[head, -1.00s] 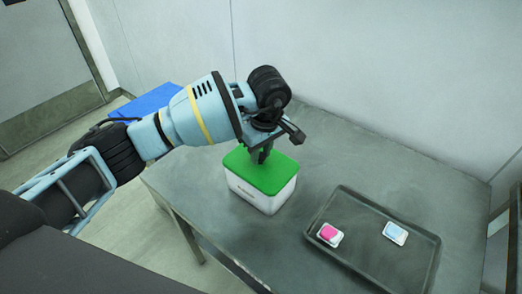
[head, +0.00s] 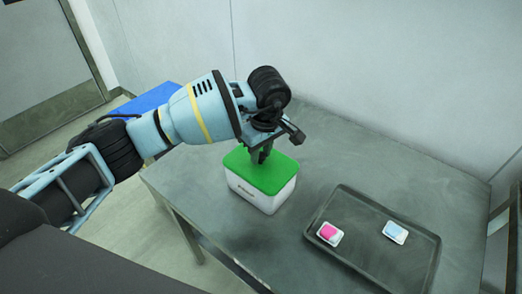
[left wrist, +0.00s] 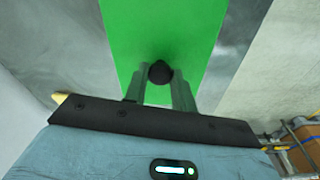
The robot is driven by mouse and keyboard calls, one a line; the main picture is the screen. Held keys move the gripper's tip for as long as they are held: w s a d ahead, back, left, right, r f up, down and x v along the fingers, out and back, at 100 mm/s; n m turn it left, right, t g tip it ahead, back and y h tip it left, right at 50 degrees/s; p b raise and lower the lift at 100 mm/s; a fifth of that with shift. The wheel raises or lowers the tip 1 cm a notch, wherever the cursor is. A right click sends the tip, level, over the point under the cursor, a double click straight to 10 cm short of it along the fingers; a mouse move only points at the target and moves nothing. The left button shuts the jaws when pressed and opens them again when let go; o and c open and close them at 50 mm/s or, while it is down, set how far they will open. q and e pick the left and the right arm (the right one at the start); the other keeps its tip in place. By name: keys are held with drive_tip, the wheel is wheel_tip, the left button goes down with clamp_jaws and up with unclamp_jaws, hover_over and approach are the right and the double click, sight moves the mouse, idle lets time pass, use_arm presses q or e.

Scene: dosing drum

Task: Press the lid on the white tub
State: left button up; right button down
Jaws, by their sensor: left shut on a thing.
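The white tub (head: 258,199) stands upright on the grey metal table. The green lid (head: 281,177) lies across its top, lined up with the rim. I cannot tell whether the lid is fully seated. My left gripper (head: 259,159) points down from above and is shut on the lid's dark round knob. The left wrist view shows this knob (left wrist: 160,72) between the two fingers, with the green lid (left wrist: 150,25) behind it. My right gripper is not in view.
A dark tray (head: 375,262) lies to the right of the tub, holding a pink-topped pack (head: 329,233) and a blue-topped pack (head: 395,232). The table (head: 400,160) is bare behind the tray. A blue surface (head: 150,102) shows behind my left arm.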

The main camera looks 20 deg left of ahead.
use_arm(q)
drive_tip(key=o, duration=1.5)
drive_tip(key=shift+o, duration=0.2)
drive_tip(key=shift+r+p, duration=0.75)
drive_tip(key=shift+r, duration=2.8)
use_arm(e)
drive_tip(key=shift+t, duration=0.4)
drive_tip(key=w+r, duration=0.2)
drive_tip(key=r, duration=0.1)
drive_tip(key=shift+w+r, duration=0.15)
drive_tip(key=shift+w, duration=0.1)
